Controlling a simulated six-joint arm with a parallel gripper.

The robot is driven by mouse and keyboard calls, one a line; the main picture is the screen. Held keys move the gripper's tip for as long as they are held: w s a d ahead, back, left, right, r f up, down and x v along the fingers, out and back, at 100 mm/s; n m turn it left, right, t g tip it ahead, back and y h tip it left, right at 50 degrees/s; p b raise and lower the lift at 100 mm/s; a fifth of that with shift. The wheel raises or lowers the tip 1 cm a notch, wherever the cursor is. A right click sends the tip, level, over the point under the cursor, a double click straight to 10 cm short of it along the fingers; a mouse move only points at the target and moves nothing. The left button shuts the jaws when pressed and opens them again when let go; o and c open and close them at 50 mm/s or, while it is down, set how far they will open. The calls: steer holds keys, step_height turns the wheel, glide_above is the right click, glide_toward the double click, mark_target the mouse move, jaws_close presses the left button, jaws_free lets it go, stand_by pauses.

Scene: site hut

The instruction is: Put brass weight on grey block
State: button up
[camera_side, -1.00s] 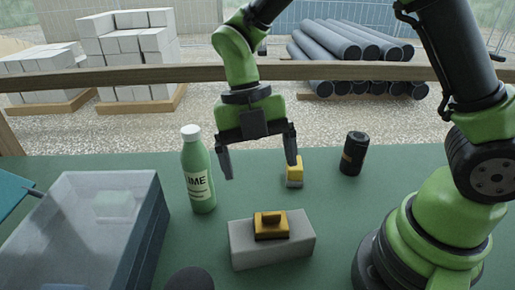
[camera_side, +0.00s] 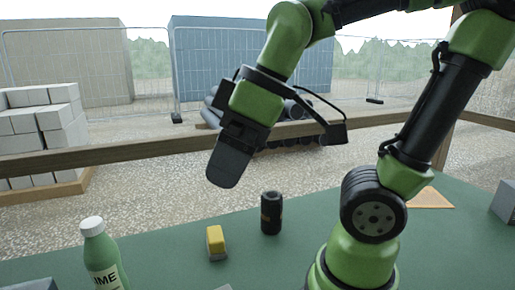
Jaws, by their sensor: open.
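My gripper (camera_side: 224,178) is raised high above the table's back edge and seen edge-on, with one broad dark finger in front. It is open, and nothing shows in it. The brass weight is not in view now; a second earlier it sat on top of the grey block. Only a pale sliver at the bottom edge, perhaps the grey block (camera_side: 226,287), shows now. I cannot tell from this view whether the weight still rests there.
A green bottle (camera_side: 101,258) with a white cap is at the lower left. A wooden rail (camera_side: 130,152) runs behind.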

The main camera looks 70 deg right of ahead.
steer(key=s+m, duration=0.1)
steer(key=m, duration=0.1)
steer(key=s+m+t, duration=0.1)
steer(key=m, duration=0.2)
steer(key=s+d+m+t, duration=0.1)
steer(key=m, duration=0.1)
steer(key=shift+r+m, duration=0.3)
